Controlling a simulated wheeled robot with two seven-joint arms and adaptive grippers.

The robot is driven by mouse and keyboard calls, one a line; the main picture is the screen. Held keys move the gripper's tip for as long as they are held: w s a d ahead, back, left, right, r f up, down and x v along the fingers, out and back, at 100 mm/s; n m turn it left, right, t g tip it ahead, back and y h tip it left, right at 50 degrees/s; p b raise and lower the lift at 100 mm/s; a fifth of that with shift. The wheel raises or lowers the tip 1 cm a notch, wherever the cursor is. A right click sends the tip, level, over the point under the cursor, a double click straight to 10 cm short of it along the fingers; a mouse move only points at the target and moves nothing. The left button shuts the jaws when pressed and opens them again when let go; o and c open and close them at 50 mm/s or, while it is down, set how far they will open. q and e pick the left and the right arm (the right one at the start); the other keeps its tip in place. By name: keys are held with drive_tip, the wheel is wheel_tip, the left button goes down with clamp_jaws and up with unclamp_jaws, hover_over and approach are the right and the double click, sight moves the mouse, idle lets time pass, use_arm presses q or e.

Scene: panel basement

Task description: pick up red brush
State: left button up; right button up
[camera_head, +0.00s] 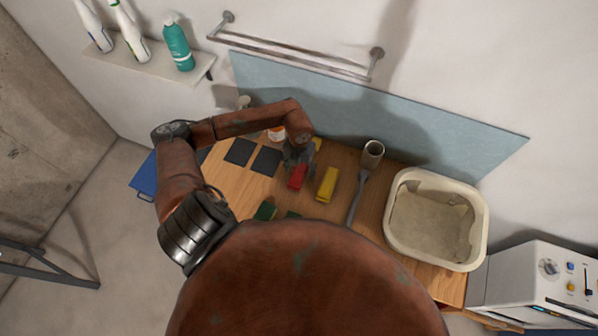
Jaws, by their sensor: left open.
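The red brush (297,177) lies on the wooden table, small in the head view. My left gripper (297,161) is open at the brush's far end, and its fingers partly hide that end. I cannot tell whether the fingers touch the brush. My right gripper is not in view.
A yellow object (327,184) lies just right of the brush. Dark square pads (266,161) lie to the left, green items (265,211) nearer me.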

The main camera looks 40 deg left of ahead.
use_arm(q)
drive_tip(key=shift+f, duration=0.55)
drive_tip(key=c, duration=1.4)
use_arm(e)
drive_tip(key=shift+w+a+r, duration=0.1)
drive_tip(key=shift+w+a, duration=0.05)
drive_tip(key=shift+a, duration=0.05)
use_arm(q)
drive_tip(key=shift+o, duration=0.2)
drive_tip(key=shift+r, duration=0.1)
drive_tip(key=shift+r+b, duration=0.35)
drive_tip(key=shift+r, duration=0.15)
drive_tip(key=s+d+r+b, duration=0.3)
drive_tip(key=s+d+r, duration=0.3)
drive_tip(key=d+r, duration=0.5)
drive_tip(key=shift+d+r+b, duration=0.4)
drive_tip(key=shift+d, duration=0.45)
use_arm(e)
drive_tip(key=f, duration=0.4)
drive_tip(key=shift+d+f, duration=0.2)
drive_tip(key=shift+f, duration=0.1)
use_arm(q)
drive_tip(key=shift+s, duration=0.1)
